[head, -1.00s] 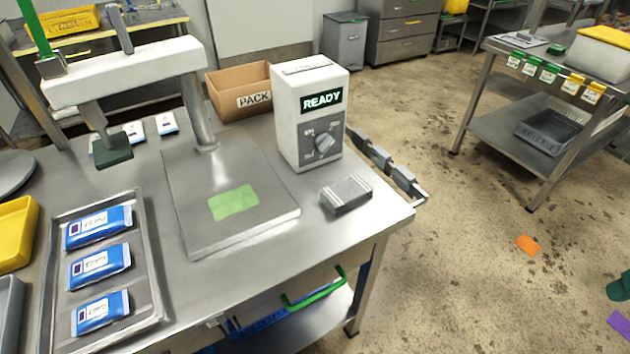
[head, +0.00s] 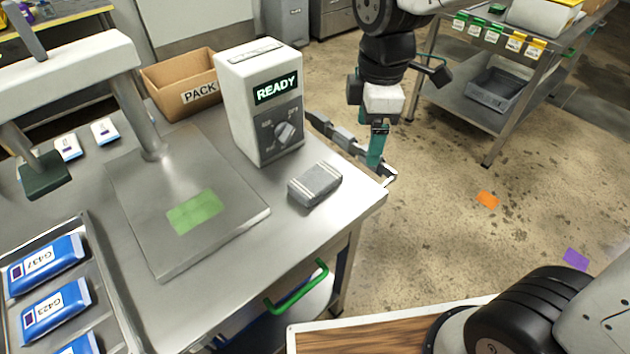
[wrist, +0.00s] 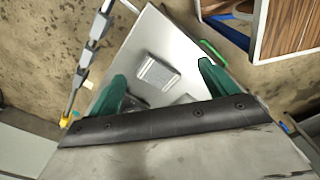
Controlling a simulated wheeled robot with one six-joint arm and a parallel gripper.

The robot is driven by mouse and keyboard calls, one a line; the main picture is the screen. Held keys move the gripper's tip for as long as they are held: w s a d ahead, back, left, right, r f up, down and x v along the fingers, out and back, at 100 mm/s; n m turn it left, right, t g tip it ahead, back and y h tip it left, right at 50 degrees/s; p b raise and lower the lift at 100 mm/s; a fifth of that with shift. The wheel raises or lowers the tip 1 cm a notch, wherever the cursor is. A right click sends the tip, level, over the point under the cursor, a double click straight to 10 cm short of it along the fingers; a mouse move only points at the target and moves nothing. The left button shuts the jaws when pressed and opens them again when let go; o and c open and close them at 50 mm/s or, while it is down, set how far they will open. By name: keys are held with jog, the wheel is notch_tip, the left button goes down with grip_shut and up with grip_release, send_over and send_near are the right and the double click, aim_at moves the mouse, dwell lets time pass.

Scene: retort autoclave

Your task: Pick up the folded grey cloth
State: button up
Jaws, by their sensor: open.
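The folded grey cloth (head: 315,184) lies on the steel table near its right corner, in front of the white READY box. It is a small block with pale stripes. In the wrist view the cloth (wrist: 157,73) shows beyond and between the two green fingers. My gripper (head: 377,147) is in the air beyond the table's right edge, to the right of the cloth and apart from it. In the wrist view my gripper (wrist: 162,85) has its fingers wide apart with nothing between them.
The READY box (head: 262,105) stands behind the cloth, with a grey jointed rail (head: 345,143) along the table edge beside it. A press plate with a green patch (head: 195,212) lies to the left. A tray (head: 100,262) holds blue pouches.

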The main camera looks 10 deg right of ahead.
aim_at(316, 179)
jog(key=w+a+f+n, duration=0.1)
jog(key=a+f+n, duration=0.1)
jog(key=a, duration=0.1)
jog(key=w+a+f+n, duration=0.1)
jog(key=a+f+n, duration=0.2)
jog(key=w+a+f+n, duration=0.2)
jog(key=a+n, duration=0.1)
jog(key=shift+w+a+f, duration=0.1)
jog(key=shift+f, duration=0.2)
jog(key=f, duration=0.7)
jog(key=shift+s+d+f, duration=0.2)
jog(key=shift+d+f, duration=0.1)
jog(key=c, duration=1.1)
